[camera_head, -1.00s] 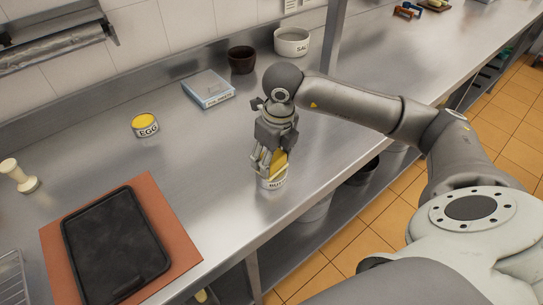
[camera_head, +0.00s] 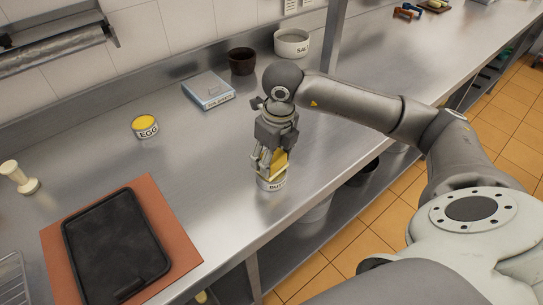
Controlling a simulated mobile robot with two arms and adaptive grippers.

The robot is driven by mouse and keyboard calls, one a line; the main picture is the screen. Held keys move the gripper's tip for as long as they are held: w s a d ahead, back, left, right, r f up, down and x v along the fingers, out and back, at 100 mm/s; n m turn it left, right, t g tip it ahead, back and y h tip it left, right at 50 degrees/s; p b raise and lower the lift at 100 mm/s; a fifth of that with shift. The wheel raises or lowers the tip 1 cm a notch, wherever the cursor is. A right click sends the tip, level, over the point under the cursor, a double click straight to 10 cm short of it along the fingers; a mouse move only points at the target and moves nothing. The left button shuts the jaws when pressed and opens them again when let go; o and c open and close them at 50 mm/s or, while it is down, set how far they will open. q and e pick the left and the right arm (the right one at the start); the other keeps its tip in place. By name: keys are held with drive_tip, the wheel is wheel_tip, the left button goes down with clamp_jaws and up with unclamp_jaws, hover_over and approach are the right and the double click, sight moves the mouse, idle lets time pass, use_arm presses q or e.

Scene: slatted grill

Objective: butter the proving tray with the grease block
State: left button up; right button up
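The proving tray (camera_head: 113,247) is a dark, flat, rimmed tray lying on a reddish-brown mat (camera_head: 183,245) at the lower left. The yellow grease block (camera_head: 281,160) shows at my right gripper's fingers, just over a small round tub (camera_head: 272,184) with a partly hidden label starting "BUT". My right gripper (camera_head: 270,168) points down at this tub, its fingers beside the yellow block. The fingers hide part of the block and the tub's mouth, so I cannot tell whether they grip it. My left gripper is not in view.
An egg tin (camera_head: 146,127), a pale box (camera_head: 208,90), a dark bowl (camera_head: 242,60) and a white salt bowl (camera_head: 292,42) stand toward the back. The steel counter between tub and mat is clear.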

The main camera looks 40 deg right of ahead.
drive_tip(key=shift+r+p, duration=1.6)
drive_tip(key=shift+r, duration=1.55)
drive_tip(key=shift+a, duration=0.1)
drive_tip(key=n, duration=0.2)
drive_tip(key=a+n, duration=0.1)
drive_tip(key=n, duration=0.1)
drive_tip(key=shift+s+a+f, duration=0.1)
drive_tip(key=shift+s+a, duration=0.05)
drive_tip(key=shift+s, duration=0.25)
drive_tip(key=n, duration=0.1)
drive_tip(key=a+n, duration=0.1)
drive_tip(key=n, duration=0.1)
drive_tip(key=shift+s+a+y, duration=0.15)
drive_tip(key=shift+s+y, duration=0.15)
drive_tip(key=shift+s, duration=0.05)
drive_tip(key=s+a+n+g, duration=0.1)
drive_tip(key=s+a+n, duration=0.2)
drive_tip(key=n, duration=1)
drive_tip(key=s+a+n+g+h, duration=0.1)
drive_tip(key=s+a+n, duration=0.2)
drive_tip(key=n, duration=1)
drive_tip(key=shift+s+a+f+n+g, duration=0.15)
drive_tip(key=shift+s+a+n+g, duration=0.15)
drive_tip(key=shift+g, duration=0.1)
